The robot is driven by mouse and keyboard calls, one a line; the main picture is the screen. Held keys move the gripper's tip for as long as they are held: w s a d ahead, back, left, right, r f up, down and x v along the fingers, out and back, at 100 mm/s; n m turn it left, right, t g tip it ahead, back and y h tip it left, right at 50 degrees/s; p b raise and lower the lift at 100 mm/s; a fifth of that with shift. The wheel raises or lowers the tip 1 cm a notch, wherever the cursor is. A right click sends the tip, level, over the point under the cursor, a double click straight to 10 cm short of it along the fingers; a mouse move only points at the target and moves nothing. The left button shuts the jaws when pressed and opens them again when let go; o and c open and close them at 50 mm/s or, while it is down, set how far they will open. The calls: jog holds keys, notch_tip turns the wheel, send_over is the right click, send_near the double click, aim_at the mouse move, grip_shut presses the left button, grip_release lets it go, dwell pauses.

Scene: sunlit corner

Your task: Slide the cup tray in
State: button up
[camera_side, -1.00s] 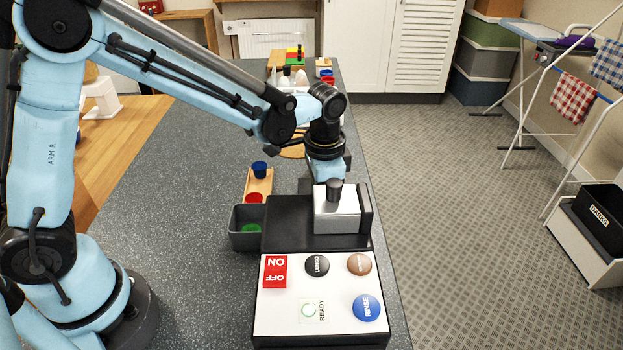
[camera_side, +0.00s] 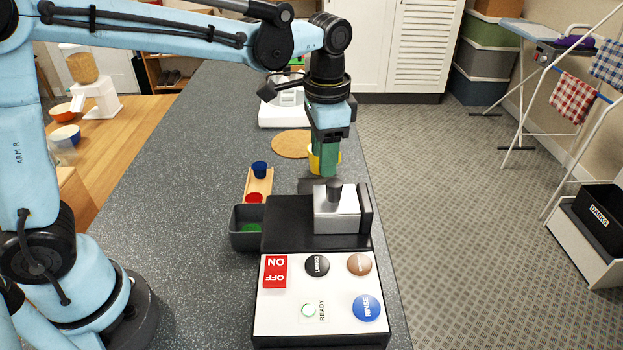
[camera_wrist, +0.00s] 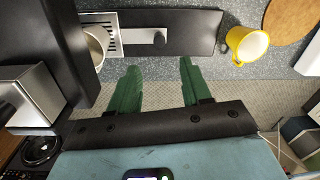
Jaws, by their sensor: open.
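In the side view only a dark strip of the tray (camera_side: 308,185) shows behind the machine (camera_side: 285,225). My gripper (camera_wrist: 158,66) has green fingers, apart and empty, near the tray's edge in the wrist view. In the side view my gripper (camera_side: 326,174) points down behind the machine's silver block.
A yellow mug (camera_wrist: 240,45) stands to the right of the tray, near a round cork mat (camera_wrist: 290,18). The machine's button panel (camera_side: 318,290) faces the side camera. A wooden rack (camera_side: 262,185) with blue and red cups and a grey bin (camera_side: 240,240) stand left of the machine.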

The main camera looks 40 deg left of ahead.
jog(key=shift+r, duration=0.95)
jog(key=shift+g+h, duration=0.4)
jog(key=shift+h, duration=0.1)
jog(key=f, duration=1.2)
jog(key=shift+w+a+f, duration=0.15)
jog(key=shift+a+f, duration=0.1)
jog(key=shift+f, duration=0.05)
grip_shut()
